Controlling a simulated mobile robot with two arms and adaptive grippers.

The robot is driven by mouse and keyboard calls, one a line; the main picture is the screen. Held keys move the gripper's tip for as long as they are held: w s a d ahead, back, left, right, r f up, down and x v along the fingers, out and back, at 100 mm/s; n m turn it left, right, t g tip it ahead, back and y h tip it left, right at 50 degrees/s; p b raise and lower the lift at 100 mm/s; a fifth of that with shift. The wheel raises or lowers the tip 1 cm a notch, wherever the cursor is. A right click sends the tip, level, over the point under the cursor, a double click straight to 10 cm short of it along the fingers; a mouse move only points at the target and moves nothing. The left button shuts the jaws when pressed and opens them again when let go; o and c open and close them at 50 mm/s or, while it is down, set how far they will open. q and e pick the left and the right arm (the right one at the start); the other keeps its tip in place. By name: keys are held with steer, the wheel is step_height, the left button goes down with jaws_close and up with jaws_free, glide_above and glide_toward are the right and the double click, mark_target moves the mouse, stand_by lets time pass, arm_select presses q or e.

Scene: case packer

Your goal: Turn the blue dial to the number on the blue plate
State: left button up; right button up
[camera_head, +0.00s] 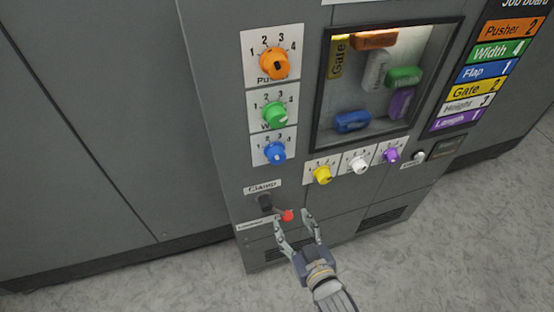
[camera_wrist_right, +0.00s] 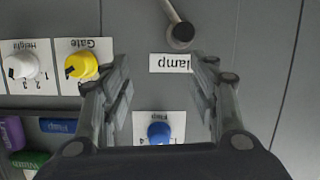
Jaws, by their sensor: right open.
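The blue dial (camera_head: 274,152) is the lowest of three dials stacked on the cabinet's left front. Numbers surround it; its pointer is too small to read surely. It also shows in the wrist view (camera_wrist_right: 158,132), upside down, between my fingers near the bottom. The blue plate (camera_head: 486,70) on the job board at upper right reads Flap and appears to show 1. My right gripper (camera_head: 293,220) is open and empty, below the blue dial, by the clamp lever's red knob. Its spread fingers also show in the wrist view (camera_wrist_right: 160,75). My left gripper is out of view.
The clamp lever's red knob (camera_head: 287,215) is close to my fingertips. Orange (camera_head: 273,64) and green (camera_head: 273,115) dials are above the blue one. Yellow (camera_head: 323,175), white (camera_head: 359,165) and purple (camera_head: 391,155) dials are to its right, below a window (camera_head: 316,118) with coloured blocks.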

mark_target(279, 159)
step_height(279, 159, up, 14)
steer(key=t+y, duration=0.1)
steer(key=t, duration=0.2)
steer(key=p+x, duration=0.2)
steer(key=x, duration=0.8)
steer(key=shift+w+a+r, duration=0.15)
steer(key=shift+a, duration=0.05)
steer(key=shift+w+a, duration=0.2)
steer(key=shift+w, duration=0.3)
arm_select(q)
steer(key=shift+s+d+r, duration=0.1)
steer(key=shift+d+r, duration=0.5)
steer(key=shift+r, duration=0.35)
arm_select(e)
steer(key=shift+s, duration=0.1)
steer(key=c, duration=1)
steer(key=shift+r, duration=0.1)
steer(key=shift+c, duration=0.4)
